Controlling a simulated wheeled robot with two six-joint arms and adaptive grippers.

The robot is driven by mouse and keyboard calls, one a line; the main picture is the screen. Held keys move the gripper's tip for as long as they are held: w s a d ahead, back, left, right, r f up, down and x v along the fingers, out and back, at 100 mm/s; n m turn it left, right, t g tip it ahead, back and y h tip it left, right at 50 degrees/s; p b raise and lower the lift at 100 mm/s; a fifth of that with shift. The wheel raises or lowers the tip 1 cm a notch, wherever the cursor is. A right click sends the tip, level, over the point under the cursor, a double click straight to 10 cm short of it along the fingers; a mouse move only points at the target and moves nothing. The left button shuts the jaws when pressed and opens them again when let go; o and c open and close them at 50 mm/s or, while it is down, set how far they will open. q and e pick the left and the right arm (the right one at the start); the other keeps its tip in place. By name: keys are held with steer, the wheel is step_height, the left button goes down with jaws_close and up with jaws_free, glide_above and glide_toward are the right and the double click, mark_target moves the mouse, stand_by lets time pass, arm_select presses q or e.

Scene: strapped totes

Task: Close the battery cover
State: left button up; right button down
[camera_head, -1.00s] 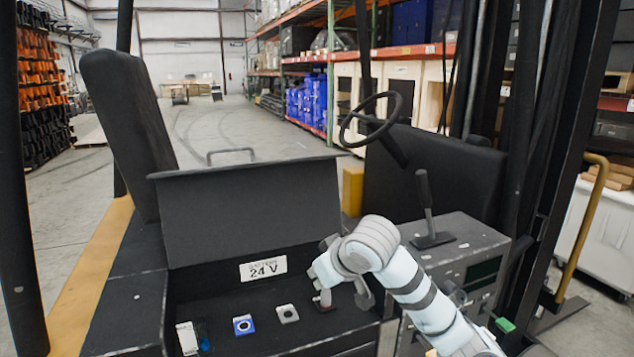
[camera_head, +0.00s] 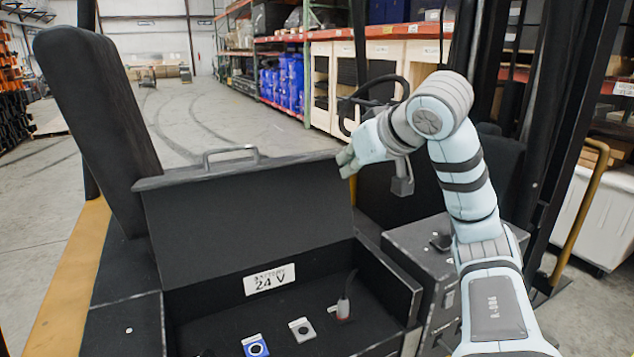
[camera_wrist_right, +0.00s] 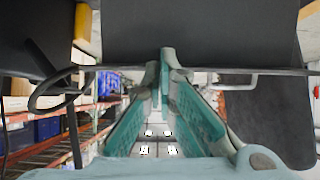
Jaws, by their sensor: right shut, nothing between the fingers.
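The battery cover (camera_head: 250,220) is a dark panel standing open, tilted up behind the battery compartment (camera_head: 400,290). A grey bar handle (camera_head: 232,158) sits on its top edge. In the right wrist view the cover (camera_wrist_right: 200,30) fills the upper middle, and its handle (camera_wrist_right: 238,84) shows right of my fingers. My right gripper (camera_head: 346,163) is shut and empty, at the right end of the cover's top edge; I cannot tell whether it touches. Its fingertips also show in the right wrist view (camera_wrist_right: 166,56). My left gripper is not in view.
A grey connector with a cable (camera_head: 343,308) and blue and grey sockets (camera_head: 255,345) are in the compartment. The seat (camera_head: 95,110) stands to the left. The steering wheel (camera_head: 375,95) is behind my right wrist, and a side console (camera_head: 415,250) is at the right.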

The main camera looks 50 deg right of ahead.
steer(key=w+d+f+b, duration=0.1)
steer(key=w+f+b, duration=0.3)
steer(key=f, duration=0.3)
steer(key=shift+d+f, duration=0.25)
steer(key=shift+d, duration=0.15)
stand_by(0.4)
steer(key=shift+s+r, duration=0.1)
steer(key=shift+s, duration=0.05)
stand_by(1.0)
